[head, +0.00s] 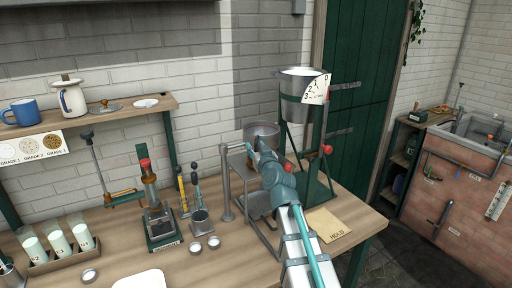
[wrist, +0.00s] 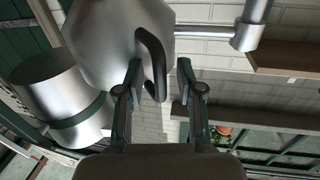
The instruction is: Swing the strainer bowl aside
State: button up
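The strainer bowl (head: 262,130) is a grey metal bowl beside the green stand, in front of the brick wall. In the wrist view the bowl (wrist: 112,40) fills the upper left, with a dark curved handle (wrist: 153,58) on its side. A rod (wrist: 203,31) joins the bowl to an upright post (wrist: 252,25); the post (head: 227,183) also shows in the head view. My gripper (wrist: 158,72) is open, with one finger on each side of the handle. The left finger is close to the handle; I cannot tell whether they touch. In the head view my arm partly hides the bowl and my gripper (head: 257,148).
A hand press (head: 160,222) and several cups stand left on the bench. A HOLD card (head: 328,225) lies right.

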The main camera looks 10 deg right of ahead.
jog(key=shift+c, duration=0.3)
grip_shut()
